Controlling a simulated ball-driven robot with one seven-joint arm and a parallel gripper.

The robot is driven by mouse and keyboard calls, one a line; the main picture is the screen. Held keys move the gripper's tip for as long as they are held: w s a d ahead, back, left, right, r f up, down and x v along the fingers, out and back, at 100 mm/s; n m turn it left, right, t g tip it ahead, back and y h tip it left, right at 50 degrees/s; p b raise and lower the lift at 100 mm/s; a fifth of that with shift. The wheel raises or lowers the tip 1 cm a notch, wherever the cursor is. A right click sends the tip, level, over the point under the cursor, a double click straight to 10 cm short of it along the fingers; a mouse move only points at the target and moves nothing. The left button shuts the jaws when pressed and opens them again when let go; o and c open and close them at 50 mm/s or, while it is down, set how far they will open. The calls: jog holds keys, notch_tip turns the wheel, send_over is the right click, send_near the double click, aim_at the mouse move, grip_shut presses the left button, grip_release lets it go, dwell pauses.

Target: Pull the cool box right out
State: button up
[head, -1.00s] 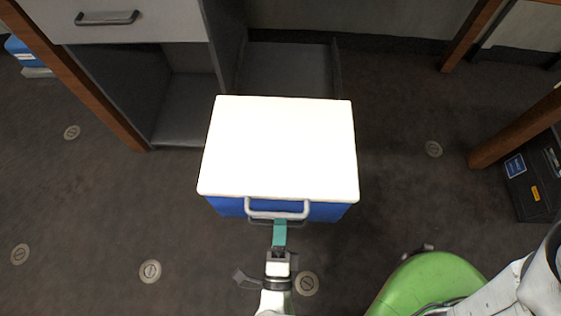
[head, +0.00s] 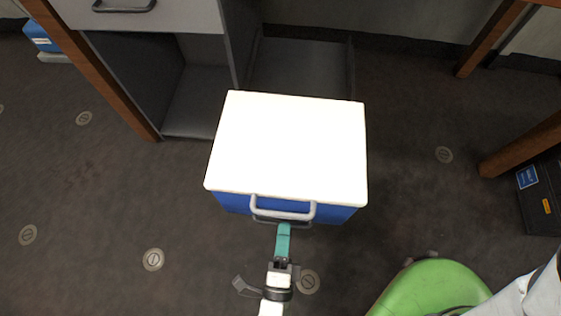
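The cool box (head: 287,148) has a white lid and a blue body. It stands in the middle of the head view, in front of the open grey bay (head: 300,68) under the desk. A pale handle (head: 283,212) sticks out from its near side. My gripper (head: 284,232), with teal fingers, is at this handle from the near side. The fingertips are partly hidden under the handle, so I cannot see how they close on it.
A grey drawer unit (head: 140,14) with an open compartment stands at the upper left. Wooden legs (head: 500,36) rise at the right, with a black case (head: 543,200) beside them. A blue box (head: 42,38) lies at the far left.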

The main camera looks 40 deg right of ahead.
jog(key=b+v, duration=0.1)
jog(key=v, duration=0.6)
jog(key=shift+s+a, duration=0.25)
jog(key=shift+a, duration=0.1)
